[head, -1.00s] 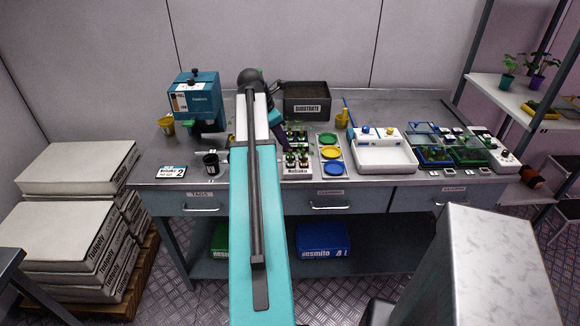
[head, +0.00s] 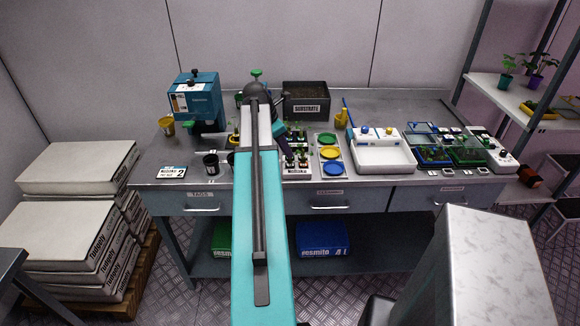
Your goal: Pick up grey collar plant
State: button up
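Small green seedlings in dark pots (head: 297,157) stand in a labelled white tray (head: 297,171) just right of my arm, in the middle of the bench. Collar colours are too small to read, so I cannot tell which plant has the grey collar. My gripper (head: 284,140) is a small dark shape at the end of my teal wrist, over the back left of this tray. Its fingertips are not clear, and I cannot tell whether it is open or holds anything. My arm hides part of the bench and perhaps some plants.
Black cups (head: 211,164) and a number tag (head: 171,173) lie left of my arm. A blue machine (head: 195,97) and a substrate box (head: 306,101) stand at the back. A tray with coloured discs (head: 331,154), a white basin (head: 385,155) and green trays (head: 467,153) fill the right side.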

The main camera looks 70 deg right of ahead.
aim_at(288, 163)
jog(key=shift+p+x, duration=0.4)
jog(key=shift+x, duration=1.25)
jog(key=shift+a, duration=0.15)
jog(key=shift+c, duration=0.2)
grip_shut()
